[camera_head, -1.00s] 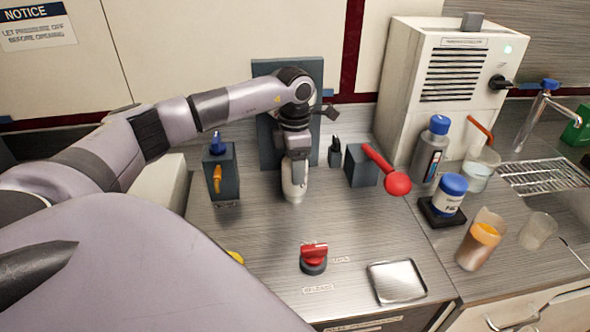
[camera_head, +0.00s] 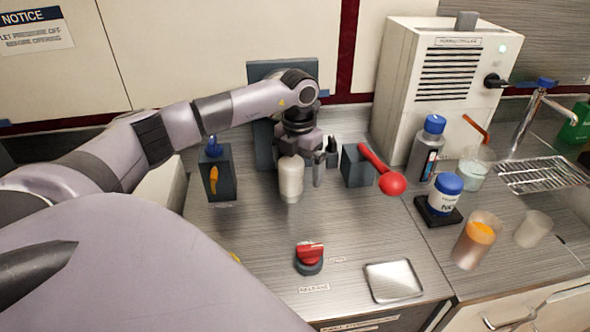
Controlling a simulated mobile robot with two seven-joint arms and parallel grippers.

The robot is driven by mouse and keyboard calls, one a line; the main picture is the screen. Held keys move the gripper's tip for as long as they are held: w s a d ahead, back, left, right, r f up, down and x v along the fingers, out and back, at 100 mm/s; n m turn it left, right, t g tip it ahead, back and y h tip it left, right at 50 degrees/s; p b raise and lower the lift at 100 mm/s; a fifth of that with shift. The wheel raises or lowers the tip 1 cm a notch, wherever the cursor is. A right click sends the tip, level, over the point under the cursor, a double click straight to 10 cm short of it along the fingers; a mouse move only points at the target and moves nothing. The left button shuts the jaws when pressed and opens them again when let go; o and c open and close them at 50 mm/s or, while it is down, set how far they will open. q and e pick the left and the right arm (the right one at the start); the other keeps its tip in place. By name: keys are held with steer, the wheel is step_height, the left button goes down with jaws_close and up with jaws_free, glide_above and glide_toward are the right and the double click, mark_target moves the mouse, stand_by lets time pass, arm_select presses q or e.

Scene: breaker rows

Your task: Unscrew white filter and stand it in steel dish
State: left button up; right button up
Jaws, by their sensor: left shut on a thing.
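The white filter (camera_head: 290,178) hangs upright below my left gripper (camera_head: 300,168), in front of the dark blue-grey backplate (camera_head: 265,150). My left gripper is around the filter and shut on it, with one finger showing at its right side. The upper part of the filter is hidden by the gripper, so I cannot tell whether it still joins its mount. The steel dish (camera_head: 393,281) lies empty near the bench's front edge, to the right. My right gripper is not in view.
A red knob (camera_head: 309,254) stands between the filter and the dish's left side. A red ball-ended lever (camera_head: 390,182) sticks out from a dark block to the right. A block with an orange handle (camera_head: 214,180) stands left. Bottles and beakers stand at right.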

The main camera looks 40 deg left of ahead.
arm_select(q)
steer(key=n, duration=0.3)
steer(key=a+n, duration=0.1)
steer(key=n, duration=0.5)
steer(key=shift+s+a, duration=0.15)
steer(key=shift+a, duration=0.1)
steer(key=o, duration=0.6)
steer(key=m, duration=0.7)
steer(key=shift+m, duration=0.3)
steer(key=m, duration=0.3)
steer(key=a+m, duration=0.1)
steer(key=shift+s+m, duration=0.3)
steer(key=shift+m, duration=0.5)
steer(key=m, duration=0.5)
steer(key=shift+w+d, duration=0.15)
steer(key=shift+d, duration=0.2)
